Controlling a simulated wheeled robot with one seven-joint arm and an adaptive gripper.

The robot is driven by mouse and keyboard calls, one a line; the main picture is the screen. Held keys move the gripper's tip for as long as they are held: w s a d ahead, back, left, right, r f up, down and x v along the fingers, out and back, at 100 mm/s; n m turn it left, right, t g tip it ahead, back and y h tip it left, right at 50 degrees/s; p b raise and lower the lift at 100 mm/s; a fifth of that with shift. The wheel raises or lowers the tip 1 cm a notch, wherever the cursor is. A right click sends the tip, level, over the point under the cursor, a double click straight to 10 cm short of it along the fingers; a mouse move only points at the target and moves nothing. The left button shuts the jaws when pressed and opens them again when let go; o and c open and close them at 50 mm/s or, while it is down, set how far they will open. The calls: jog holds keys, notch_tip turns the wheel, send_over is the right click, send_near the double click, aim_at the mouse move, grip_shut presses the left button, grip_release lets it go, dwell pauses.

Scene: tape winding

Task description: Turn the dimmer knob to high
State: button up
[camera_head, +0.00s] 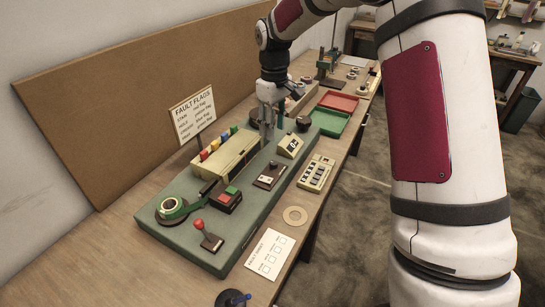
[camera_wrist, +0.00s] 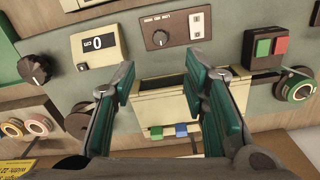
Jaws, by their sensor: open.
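A brown plate (camera_wrist: 181,24) with small light lettering carries a small dark round knob (camera_wrist: 160,37), which looks like the dimmer knob, beside pale switches. In the head view the same plate (camera_head: 270,176) lies on the green board, with its knob too small to read. My gripper (camera_wrist: 162,70) is open and empty, its two green-padded fingers apart. In the head view it (camera_head: 267,130) hangs over the far part of the board, beyond the brown plate. In the wrist view the small knob appears just beyond the fingertips, apart from them. The knob's setting is not legible.
A counter box (camera_wrist: 98,46) and a larger black knob (camera_wrist: 35,68) sit beside the plate. A cream box (camera_head: 222,153) with coloured tabs stands near my gripper. A red-and-green button box (camera_head: 227,199), tape dispenser (camera_head: 172,206) and red-topped lever (camera_head: 205,233) occupy the near board.

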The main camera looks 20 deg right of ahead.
aim_at(274, 162)
notch_tip(274, 162, down, 12)
jog(key=shift+f+p, duration=0.1)
jog(key=shift+p, duration=0.5)
grip_shut()
